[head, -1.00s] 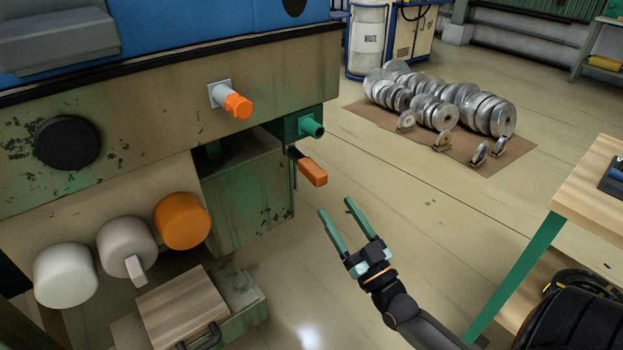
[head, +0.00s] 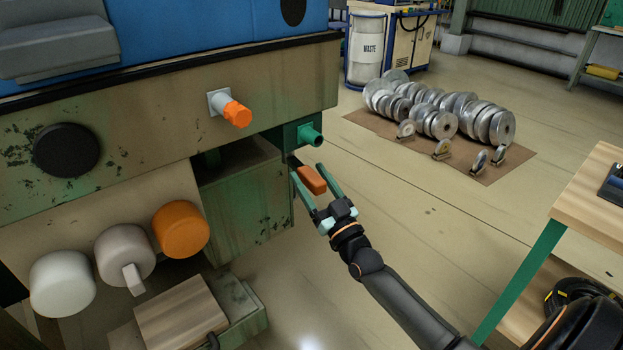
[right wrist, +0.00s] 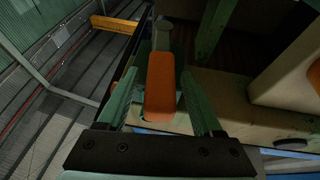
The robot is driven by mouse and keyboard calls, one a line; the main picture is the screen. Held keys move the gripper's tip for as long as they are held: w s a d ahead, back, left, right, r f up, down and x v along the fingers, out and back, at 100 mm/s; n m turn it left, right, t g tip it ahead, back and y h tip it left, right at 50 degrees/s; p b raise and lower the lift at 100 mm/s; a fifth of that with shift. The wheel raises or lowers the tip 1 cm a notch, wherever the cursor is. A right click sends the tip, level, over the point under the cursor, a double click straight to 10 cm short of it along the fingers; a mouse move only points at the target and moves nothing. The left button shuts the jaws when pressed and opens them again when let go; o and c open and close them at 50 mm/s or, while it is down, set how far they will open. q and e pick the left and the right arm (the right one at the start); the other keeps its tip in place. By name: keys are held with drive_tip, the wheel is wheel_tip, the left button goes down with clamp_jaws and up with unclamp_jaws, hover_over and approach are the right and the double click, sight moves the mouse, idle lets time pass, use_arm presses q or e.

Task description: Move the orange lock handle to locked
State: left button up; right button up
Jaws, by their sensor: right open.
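My left gripper is not in view.
An orange hex fitting (head: 237,113) sticks out of the machine front. White, grey and orange round knobs (head: 181,226) sit at the lower left. A wooden table (head: 590,200) stands at the right. Metal discs (head: 440,110) lie on a floor mat. The floor between is clear.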

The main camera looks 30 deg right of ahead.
clamp_jaws()
idle(0.5)
idle(0.8)
